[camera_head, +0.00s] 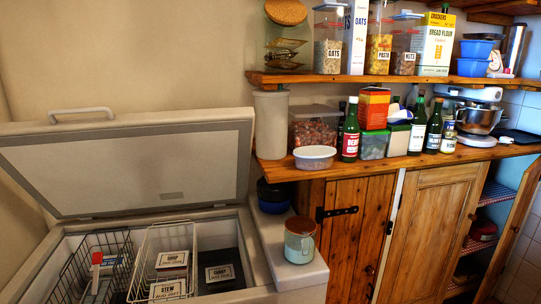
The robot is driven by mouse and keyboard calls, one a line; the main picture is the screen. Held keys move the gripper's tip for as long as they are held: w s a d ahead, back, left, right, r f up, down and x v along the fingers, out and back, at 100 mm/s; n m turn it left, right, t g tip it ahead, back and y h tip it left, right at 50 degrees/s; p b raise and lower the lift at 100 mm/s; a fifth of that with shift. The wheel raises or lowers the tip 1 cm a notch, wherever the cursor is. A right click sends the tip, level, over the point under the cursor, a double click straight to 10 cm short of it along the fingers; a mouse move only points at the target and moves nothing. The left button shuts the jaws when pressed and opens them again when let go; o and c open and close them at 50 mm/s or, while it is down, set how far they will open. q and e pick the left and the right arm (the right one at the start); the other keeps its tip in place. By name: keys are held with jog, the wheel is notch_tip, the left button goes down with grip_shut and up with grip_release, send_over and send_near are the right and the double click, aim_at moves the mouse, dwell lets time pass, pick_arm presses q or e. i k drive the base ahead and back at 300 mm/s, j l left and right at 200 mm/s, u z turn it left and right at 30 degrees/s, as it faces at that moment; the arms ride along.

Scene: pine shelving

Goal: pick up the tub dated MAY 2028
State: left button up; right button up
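An open chest freezer (262,250) stands at the lower left with its lid up. Inside, a tub labelled SOUP (172,260) sits in the white wire basket (150,240), with a tub labelled STEW (168,289) in front of it. A dark tub whose label seems to read CURRY (220,273) lies to the right of the basket, on a dark surface. Each label has a second line, too small to read surely, so I cannot tell which tub is dated MAY 2028. Neither of my grippers is in view.
A dark wire basket (78,268) with a red-and-white item (97,262) is at the freezer's left. The raised lid (130,165) stands behind. Loaded pine shelves (283,169) and an open cupboard door (510,225) are to the right.

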aim_at(222, 276)
jog(key=i+u, duration=0.45)
jog(key=i, duration=0.8)
